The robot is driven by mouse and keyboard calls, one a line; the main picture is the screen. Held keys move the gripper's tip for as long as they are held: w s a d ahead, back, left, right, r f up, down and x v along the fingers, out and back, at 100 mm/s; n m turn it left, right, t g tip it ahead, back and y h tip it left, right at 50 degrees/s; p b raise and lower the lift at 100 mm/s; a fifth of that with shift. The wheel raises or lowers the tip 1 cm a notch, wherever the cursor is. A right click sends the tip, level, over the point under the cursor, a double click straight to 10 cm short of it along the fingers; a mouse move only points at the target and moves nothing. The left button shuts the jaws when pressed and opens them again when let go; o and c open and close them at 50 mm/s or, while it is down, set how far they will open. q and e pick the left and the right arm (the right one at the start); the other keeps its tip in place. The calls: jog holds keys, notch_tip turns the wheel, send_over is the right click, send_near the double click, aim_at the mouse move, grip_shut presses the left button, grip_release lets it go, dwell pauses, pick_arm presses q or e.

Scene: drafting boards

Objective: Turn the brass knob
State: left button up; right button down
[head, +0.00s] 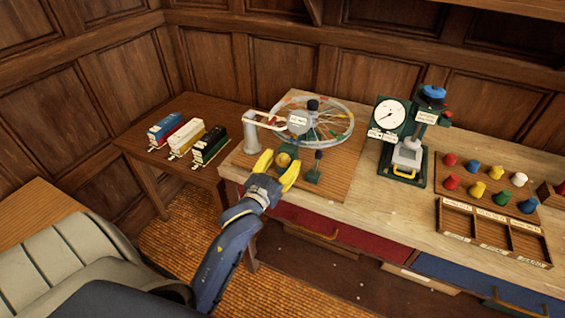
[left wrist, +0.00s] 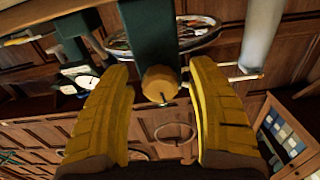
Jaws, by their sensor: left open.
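The brass knob (head: 283,160) is a small round golden knob at the front of the wheel apparatus, on a wooden base board (head: 335,178). In the left wrist view the knob (left wrist: 160,84) sits on a dark green post (left wrist: 152,35), between the two yellow fingers and apart from both. My left gripper (head: 275,164) is open, with its yellow fingers on either side of the knob in the head view. A spoked wheel (head: 325,122) with coloured marks stands behind the knob. My right gripper is not in view.
A small black-topped lever (head: 317,160) stands close to the right of my left gripper. A gauge press (head: 408,145) and a board of coloured pegs (head: 478,188) stand further right. Model wagons (head: 185,138) sit on a side table at left.

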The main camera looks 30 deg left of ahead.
pick_arm(q)
jog(key=shift+c, duration=0.3)
grip_shut()
jog(key=shift+m, duration=1.1)
jog(key=shift+f, duration=0.1)
jog(key=shift+o, duration=0.3)
grip_release()
jog(key=s+d, duration=0.1)
jog(key=s, duration=1.1)
jog(key=shift+d, duration=0.2)
